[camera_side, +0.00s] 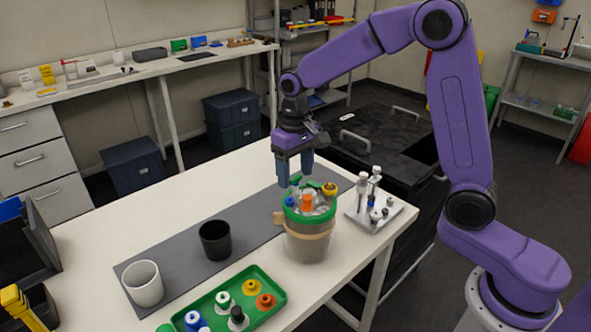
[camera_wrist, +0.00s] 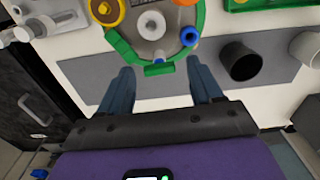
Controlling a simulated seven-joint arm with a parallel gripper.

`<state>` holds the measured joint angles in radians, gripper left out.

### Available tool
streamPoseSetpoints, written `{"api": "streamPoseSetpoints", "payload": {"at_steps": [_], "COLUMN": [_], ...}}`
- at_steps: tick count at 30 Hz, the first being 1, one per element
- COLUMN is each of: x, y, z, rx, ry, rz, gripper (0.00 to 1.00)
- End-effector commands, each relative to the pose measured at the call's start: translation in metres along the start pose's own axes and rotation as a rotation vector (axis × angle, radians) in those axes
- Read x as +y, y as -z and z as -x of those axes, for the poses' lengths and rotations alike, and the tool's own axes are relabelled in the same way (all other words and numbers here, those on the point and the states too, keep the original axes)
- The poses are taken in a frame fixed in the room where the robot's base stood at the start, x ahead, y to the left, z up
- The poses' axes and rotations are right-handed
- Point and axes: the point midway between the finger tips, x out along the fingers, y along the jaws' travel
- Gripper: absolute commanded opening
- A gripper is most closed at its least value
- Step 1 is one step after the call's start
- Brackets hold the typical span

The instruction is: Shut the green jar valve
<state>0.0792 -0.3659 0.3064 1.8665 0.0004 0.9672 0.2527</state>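A jar (camera_side: 307,245) with a green rim and a tan band stands on the white table. Its lid carries a yellow valve (camera_side: 329,188), an orange one (camera_side: 307,202) and a blue one (camera_side: 289,201). My gripper (camera_side: 295,180) points down just above the lid's far edge. In the wrist view my gripper (camera_wrist: 160,68) is open and empty, with the green rim (camera_wrist: 125,50) just beyond its fingertips.
A green tray (camera_side: 262,308) with several coloured fittings lies in front. A black cup (camera_side: 215,240) and a white cup (camera_side: 143,284) stand on the grey mat (camera_side: 185,265). A metal plate with fittings (camera_side: 382,222) lies right of the jar.

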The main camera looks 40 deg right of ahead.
Motion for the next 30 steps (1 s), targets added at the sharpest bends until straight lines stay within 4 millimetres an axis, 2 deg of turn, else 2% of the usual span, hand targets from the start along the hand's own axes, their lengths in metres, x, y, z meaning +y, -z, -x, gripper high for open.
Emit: {"api": "streamPoseSetpoints", "payload": {"at_steps": [8, 13, 30], "x": [0.0, 0.0, 0.0], "y": [0.0, 0.001, 0.001], "z": [0.001, 0.016, 0.132], "rx": [0.0, 0.003, 0.005], "ry": [0.0, 0.0, 0.001], "rz": [0.001, 0.001, 0.001], "gripper": [0.64, 0.64, 0.64]}}
